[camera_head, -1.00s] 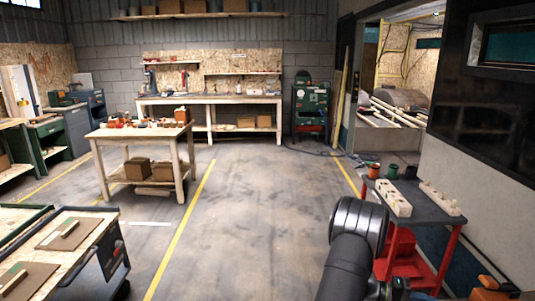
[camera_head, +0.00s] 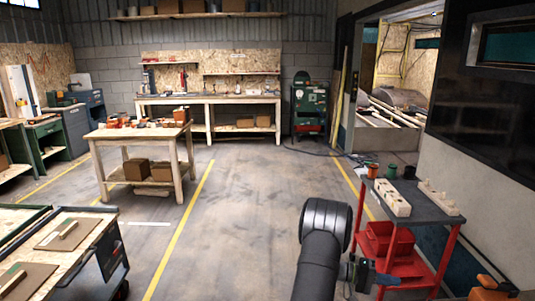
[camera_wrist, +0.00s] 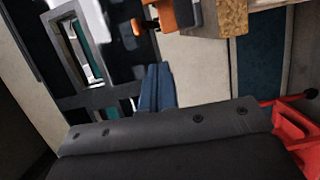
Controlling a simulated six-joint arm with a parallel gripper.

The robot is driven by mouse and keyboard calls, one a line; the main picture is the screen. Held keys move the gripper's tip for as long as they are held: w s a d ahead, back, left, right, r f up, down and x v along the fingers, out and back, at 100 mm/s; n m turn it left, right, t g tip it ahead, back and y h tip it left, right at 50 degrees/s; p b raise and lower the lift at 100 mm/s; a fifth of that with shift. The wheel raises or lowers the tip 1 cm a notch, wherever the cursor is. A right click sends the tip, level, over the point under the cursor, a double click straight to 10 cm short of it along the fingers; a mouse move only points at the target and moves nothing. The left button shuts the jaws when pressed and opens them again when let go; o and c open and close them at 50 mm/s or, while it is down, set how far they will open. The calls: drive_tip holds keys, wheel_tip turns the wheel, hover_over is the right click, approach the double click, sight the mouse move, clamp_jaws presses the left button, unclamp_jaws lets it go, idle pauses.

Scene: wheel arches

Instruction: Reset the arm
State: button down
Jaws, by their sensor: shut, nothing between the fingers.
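My arm (camera_head: 322,245) rises from the bottom edge of the head view, right of centre. My gripper (camera_head: 388,280) shows low beside it, in front of the red cart, with blue fingers pointing right. In the wrist view the two blue fingers (camera_wrist: 157,88) lie side by side, shut, with nothing between them. A dark part of my own wrist covers the lower wrist view.
A red cart with a grey top (camera_head: 422,207) stands close at the right, carrying pale blocks (camera_head: 393,198) and cups; red bins (camera_head: 385,240) sit below. A wooden bench (camera_head: 110,133) stands left. The middle floor (camera_head: 250,190) is clear.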

drive_tip(key=s+d+r+m+t+y, duration=0.1)
drive_tip(key=s+d+r+m+y, duration=0.6)
drive_tip(key=r+m+y, duration=0.4)
drive_tip(key=shift+r+t+y, duration=0.25)
drive_tip(key=shift+t+y, duration=0.05)
drive_tip(key=shift+s+d, duration=0.1)
idle(0.3)
